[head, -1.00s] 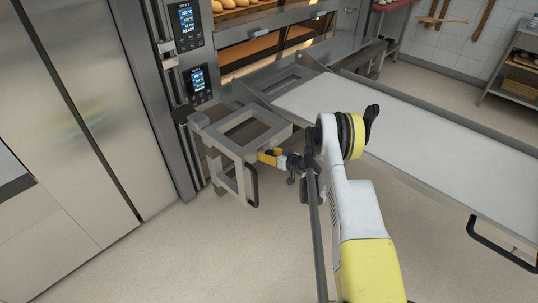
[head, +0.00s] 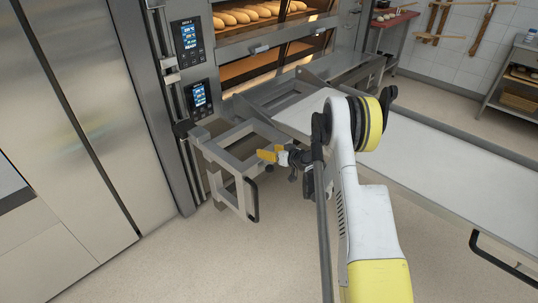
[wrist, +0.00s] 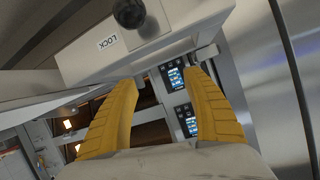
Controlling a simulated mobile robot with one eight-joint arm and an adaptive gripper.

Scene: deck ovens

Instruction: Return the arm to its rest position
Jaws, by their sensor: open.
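My gripper (head: 266,155) is at the end of my white and yellow arm, beside the steel frame (head: 226,140) with a black handle that stands in front of the oven. In the wrist view its two yellow fingers (wrist: 162,110) are spread apart with nothing between them. A pale metal part (wrist: 185,25) marked LOCK, with a black knob (wrist: 128,13), is close above the fingers there. I cannot tell from the head view whether the fingers touch the frame.
A long pale loader belt (head: 440,155) runs from the oven to the right, under my arm. The deck oven (head: 262,50) holds loaves, with control panels (head: 187,38) at its left. Tall steel doors (head: 75,110) stand left. Bare floor (head: 210,260) lies in front.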

